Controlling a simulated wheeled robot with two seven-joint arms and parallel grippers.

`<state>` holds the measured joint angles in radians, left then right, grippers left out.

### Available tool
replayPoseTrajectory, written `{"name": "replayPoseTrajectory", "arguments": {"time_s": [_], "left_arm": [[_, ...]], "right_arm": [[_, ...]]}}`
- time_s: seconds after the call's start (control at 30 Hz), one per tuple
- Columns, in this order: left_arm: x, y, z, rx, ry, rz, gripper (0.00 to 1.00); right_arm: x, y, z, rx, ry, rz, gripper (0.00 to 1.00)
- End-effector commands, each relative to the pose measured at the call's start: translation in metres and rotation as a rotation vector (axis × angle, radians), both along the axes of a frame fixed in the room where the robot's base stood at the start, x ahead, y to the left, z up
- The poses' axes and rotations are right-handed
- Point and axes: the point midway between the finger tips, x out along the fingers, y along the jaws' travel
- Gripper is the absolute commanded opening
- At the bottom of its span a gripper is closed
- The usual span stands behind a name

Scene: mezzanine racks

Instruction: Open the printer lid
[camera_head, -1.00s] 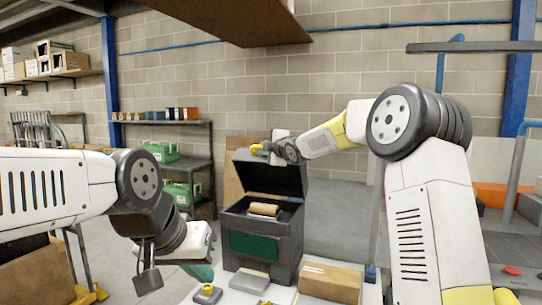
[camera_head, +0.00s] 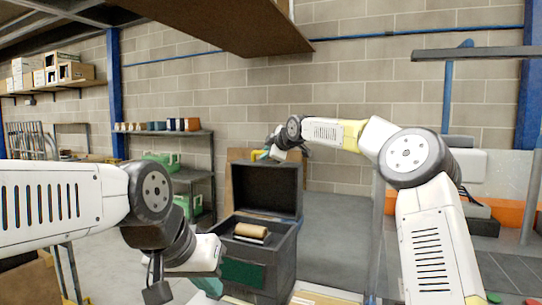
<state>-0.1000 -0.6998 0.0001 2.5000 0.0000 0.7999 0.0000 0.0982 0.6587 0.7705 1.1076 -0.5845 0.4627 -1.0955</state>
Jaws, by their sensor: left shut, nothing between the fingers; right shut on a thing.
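The printer (camera_head: 265,268) is a dark grey box with a green front panel, standing on the table in the head view. Its lid (camera_head: 266,187) stands up at the back, and the inside with a tan roll (camera_head: 250,230) shows. My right gripper (camera_head: 265,155) is at the lid's top edge, shut on the lid beside a small yellow part (camera_head: 257,153); the exact contact is partly hidden.
A shelf rack (camera_head: 195,172) with green bins stands behind to the left. A brown overhead panel (camera_head: 225,25) hangs above. Grey floor is free right of the printer.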

Motion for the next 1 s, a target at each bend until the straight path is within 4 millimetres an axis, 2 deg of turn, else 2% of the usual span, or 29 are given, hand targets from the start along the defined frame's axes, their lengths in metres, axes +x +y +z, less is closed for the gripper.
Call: {"name": "replayPoseTrajectory", "arguments": {"time_s": [0.3, 0.73, 0.77, 0.8, 1.0], "left_arm": [[-0.0001, 0.0, 0.0001, 0.0, 0.0, 0.0, 0.0], [-0.0001, 0.0, 0.0001, 0.0, 0.0, 0.0, 0.0], [-0.0001, 0.0, 0.0001, 0.0, 0.0, 0.0, 0.0], [-0.0001, 0.0, 0.0001, 0.0, 0.0, 0.0, 0.0], [-0.0001, 0.0, 0.0001, 0.0, 0.0, 0.0, 0.0]], "right_arm": [[0.0097, -0.0023, -0.0027, -0.005, -0.003, 0.002, 0.0], [0.0104, -0.0023, -0.0032, -0.005, -0.004, 0.002, 0.0], [0.0104, -0.0023, -0.0032, -0.005, -0.004, 0.002, 0.16], [0.0104, -0.0022, -0.0032, -0.005, -0.004, 0.002, 0.23], [0.0103, -0.0023, -0.0032, -0.005, -0.003, 0.002, 0.23]]}}
